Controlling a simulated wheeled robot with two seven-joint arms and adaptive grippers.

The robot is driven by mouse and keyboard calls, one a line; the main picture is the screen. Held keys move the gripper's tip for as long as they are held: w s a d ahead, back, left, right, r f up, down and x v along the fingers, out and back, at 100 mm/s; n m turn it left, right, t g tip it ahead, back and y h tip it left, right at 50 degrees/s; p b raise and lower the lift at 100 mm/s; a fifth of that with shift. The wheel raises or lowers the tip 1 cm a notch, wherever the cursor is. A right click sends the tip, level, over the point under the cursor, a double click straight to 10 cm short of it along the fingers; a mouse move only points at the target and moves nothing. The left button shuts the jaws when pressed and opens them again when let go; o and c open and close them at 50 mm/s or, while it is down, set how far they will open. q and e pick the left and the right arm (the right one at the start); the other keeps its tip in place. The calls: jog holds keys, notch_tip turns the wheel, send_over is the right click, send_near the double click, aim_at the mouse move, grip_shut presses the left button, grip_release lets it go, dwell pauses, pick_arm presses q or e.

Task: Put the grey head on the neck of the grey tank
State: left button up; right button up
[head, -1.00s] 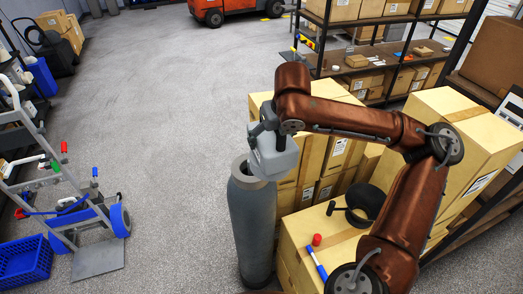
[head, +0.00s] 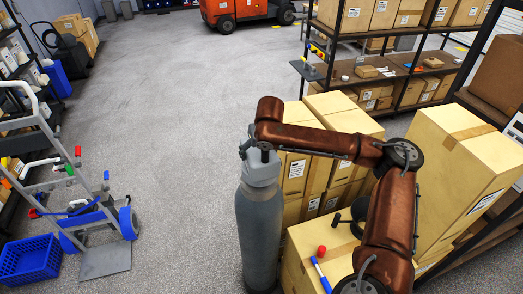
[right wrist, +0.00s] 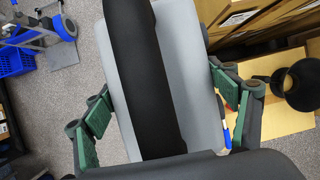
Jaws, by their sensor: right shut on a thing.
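The grey tank (head: 260,225) stands upright on the floor, left of the stacked boxes. The light grey head (head: 262,172) is at the tank's top, in line with it and covering its neck. Whether it is fully seated I cannot tell. My right gripper (head: 261,150) reaches down from above and is shut on the head. In the right wrist view the head (right wrist: 193,75) fills the middle, with a black band across it and green-padded fingers on both sides. The tank is hidden there. My left gripper is in neither view.
Cardboard boxes (head: 345,115) are stacked close to the tank's right. A red cap (head: 321,250), a blue marker (head: 322,275) and a black object lie on a nearer box. A hand truck (head: 85,215) and blue crate (head: 29,261) stand left. Floor between is clear.

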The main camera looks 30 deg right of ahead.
jog(key=shift+w+f, duration=0.1)
jog(key=shift+w, duration=0.2)
notch_tip(320, 180, down, 2)
jog(key=shift+w+f+p, duration=0.1)
jog(key=shift+p, duration=0.7)
jog(key=shift+f, duration=0.45)
jog(key=o, duration=2.1)
jog(key=shift+s+f, duration=0.2)
jog(key=shift+r, duration=0.45)
jog(key=b+v, duration=0.3)
jog(key=v, duration=0.8)
jog(key=shift+s+a, duration=0.1)
jog(key=shift+s, duration=0.15)
